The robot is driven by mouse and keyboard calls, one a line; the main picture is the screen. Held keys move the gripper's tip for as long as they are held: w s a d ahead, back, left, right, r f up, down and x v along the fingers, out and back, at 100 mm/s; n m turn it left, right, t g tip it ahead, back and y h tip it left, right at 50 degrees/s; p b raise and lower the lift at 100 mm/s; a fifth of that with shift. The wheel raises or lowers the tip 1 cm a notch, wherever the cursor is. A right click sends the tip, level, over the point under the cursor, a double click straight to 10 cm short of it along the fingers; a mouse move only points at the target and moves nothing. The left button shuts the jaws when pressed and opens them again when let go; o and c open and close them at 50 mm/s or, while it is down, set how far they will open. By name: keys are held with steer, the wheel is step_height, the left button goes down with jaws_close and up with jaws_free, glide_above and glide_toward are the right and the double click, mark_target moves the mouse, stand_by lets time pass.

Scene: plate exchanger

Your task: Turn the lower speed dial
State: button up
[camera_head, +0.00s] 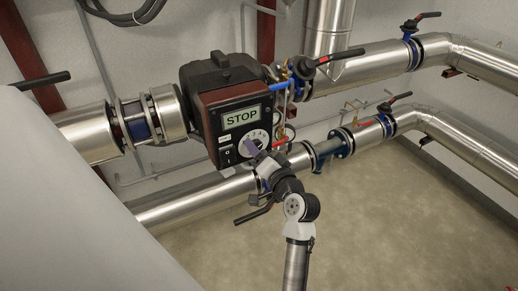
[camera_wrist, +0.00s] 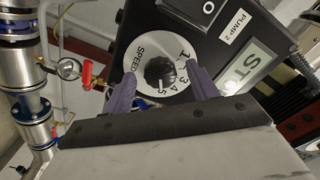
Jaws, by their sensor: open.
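The speed dial (camera_head: 257,139) is a white disc with a dark knob on the front of a dark pump box (camera_head: 208,115) whose display reads STOP. In the wrist view the dial (camera_wrist: 160,72) shows the word SPEED, numbers and a black knob, beside a PUMP 2 label. My gripper (camera_head: 252,146) is at the dial in the head view, partly covering it. In the wrist view my gripper's purple fingers (camera_wrist: 161,88) are open, one on each side of the knob, with gaps between them and the knob. Whether the fingertips touch the dial face cannot be told.
Another black-handled valve lever (camera_head: 253,214) is below my gripper. A red handle (camera_wrist: 87,75) shows left of the dial. The floor in front is clear.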

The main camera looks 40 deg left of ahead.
steer(key=shift+a, duration=0.1)
steer(key=c, duration=1)
steer(key=shift+f+b, duration=0.1)
steer(key=shift+b, duration=0.3)
steer(key=n+b, duration=0.5)
steer(key=shift+w+n+b, duration=0.1)
steer(key=shift+n+b, duration=0.2)
steer(key=shift+b, duration=0.1)
steer(key=o, duration=1)
